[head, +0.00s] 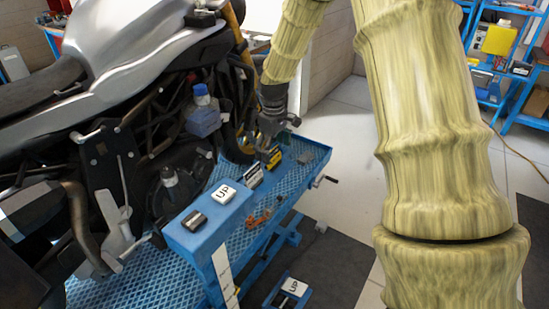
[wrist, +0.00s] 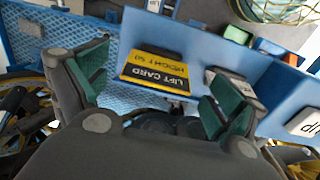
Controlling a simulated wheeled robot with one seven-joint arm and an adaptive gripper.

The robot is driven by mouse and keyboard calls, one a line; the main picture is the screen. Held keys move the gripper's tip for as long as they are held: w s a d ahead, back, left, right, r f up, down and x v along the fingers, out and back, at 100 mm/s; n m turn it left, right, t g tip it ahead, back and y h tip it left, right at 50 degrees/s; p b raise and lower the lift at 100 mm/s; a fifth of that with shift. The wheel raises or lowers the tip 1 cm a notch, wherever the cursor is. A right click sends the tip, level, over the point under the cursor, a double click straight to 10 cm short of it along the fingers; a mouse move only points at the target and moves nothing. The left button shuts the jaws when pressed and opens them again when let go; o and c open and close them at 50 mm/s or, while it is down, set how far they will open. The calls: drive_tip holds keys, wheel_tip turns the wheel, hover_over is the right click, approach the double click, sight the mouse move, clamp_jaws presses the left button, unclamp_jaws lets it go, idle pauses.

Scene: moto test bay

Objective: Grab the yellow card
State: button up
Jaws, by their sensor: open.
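The yellow card (head: 274,156) with a black band lies on the blue bench ledge beside the motorcycle. My gripper (wrist: 158,78) is open and empty, with one finger to each side of the card. In the head view my gripper (head: 266,144) hangs just above the card and partly covers it. I cannot tell the exact height gap.
A dark and pale card (head: 253,175) lies close beside the yellow one. A white "UP" block (head: 223,194), a black object (head: 194,221) and orange-handled pliers (head: 261,217) are on the bench. A blue-capped bottle (head: 204,112) and the motorcycle (head: 110,60) stand close to the left.

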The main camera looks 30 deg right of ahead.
drive_tip(key=shift+w+f, duration=0.2)
drive_tip(key=shift+f, duration=0.3)
drive_tip(key=shift+w+f, duration=0.2)
drive_tip(key=shift+f, duration=0.3)
drive_tip(key=shift+s+r, duration=0.2)
drive_tip(key=shift+s, duration=0.05)
drive_tip(key=shift+w+f, duration=0.1)
drive_tip(key=c, duration=1.1)
drive_tip(key=shift+r, duration=0.2)
